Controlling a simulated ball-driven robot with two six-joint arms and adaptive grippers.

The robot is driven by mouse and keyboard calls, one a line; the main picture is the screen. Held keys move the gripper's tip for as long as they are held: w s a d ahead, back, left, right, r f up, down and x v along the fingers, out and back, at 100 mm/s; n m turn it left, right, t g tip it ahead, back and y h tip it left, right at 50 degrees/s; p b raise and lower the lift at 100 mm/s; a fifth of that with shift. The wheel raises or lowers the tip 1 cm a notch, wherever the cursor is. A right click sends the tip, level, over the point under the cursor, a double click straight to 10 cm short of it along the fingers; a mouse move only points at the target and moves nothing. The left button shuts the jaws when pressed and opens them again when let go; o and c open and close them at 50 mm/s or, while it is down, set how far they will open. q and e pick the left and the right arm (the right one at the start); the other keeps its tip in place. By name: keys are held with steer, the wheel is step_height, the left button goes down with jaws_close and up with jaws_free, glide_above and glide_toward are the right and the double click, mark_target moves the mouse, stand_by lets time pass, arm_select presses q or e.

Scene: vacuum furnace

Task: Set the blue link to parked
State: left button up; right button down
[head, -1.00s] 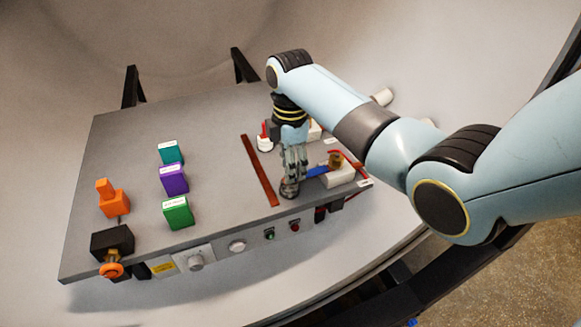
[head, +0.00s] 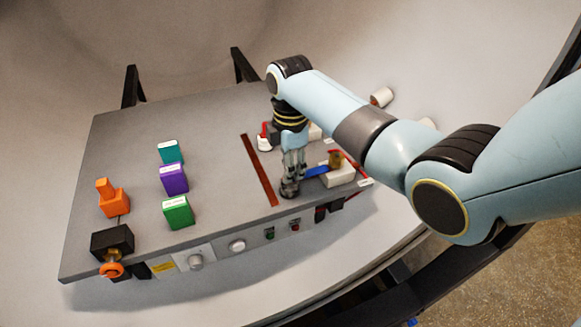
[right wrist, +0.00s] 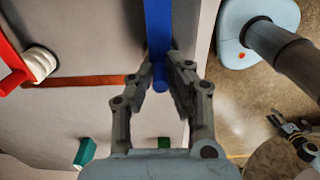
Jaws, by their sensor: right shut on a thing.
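The blue link (head: 317,171) is a blue bar on a pale block (head: 338,175) at the right of the grey panel. In the head view it points left from the block, and its far end is hidden behind my right gripper (head: 290,187). In the right wrist view the blue link (right wrist: 158,30) runs down from the top edge, and its rounded end sits between the fingers of my right gripper (right wrist: 161,78), which is shut on it. A dark gripper, seemingly my left one (right wrist: 290,130), shows small at the lower right of the wrist view; its jaws are unclear.
A brown-red strip (head: 259,170) lies left of my right gripper. Teal (head: 171,152), purple (head: 174,179) and green (head: 178,213) blocks stand farther left, beside an orange piece (head: 113,202). A red-and-white part (head: 264,143) stands behind the gripper. The panel between strip and blocks is clear.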

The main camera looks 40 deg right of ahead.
steer(key=shift+w, duration=0.1)
steer(key=shift+w+d+m, duration=0.2)
steer(key=shift+w+m, duration=0.3)
steer(key=shift+w+d+m, duration=0.15)
steer(key=shift+w+m, duration=0.3)
steer(key=shift+m, duration=0.05)
steer(key=w+d+m, duration=0.1)
steer(key=w+m, duration=0.1)
steer(key=w+d+m+b, duration=0.1)
steer(key=w+d+m, duration=0.1)
steer(key=m, duration=0.1)
steer(key=shift+w+d, duration=0.15)
steer(key=shift+w, duration=0.05)
steer(key=d+m+b, duration=0.1)
steer(key=w+d+m+b, duration=0.1)
steer(key=m, duration=0.1)
steer(key=w+d+m, duration=0.1)
steer(key=d+m, duration=0.1)
steer(key=shift+f+b, duration=0.1)
steer(key=shift+b, duration=0.3)
steer(key=shift+w+d+m+b, duration=0.25)
steer(key=shift+d+m+b, duration=0.2)
steer(key=shift+d+m, duration=0.7)
steer(key=shift+d+m+b, duration=0.3)
steer(key=shift+d+m, duration=0.65)
steer(key=shift+d, duration=0.05)
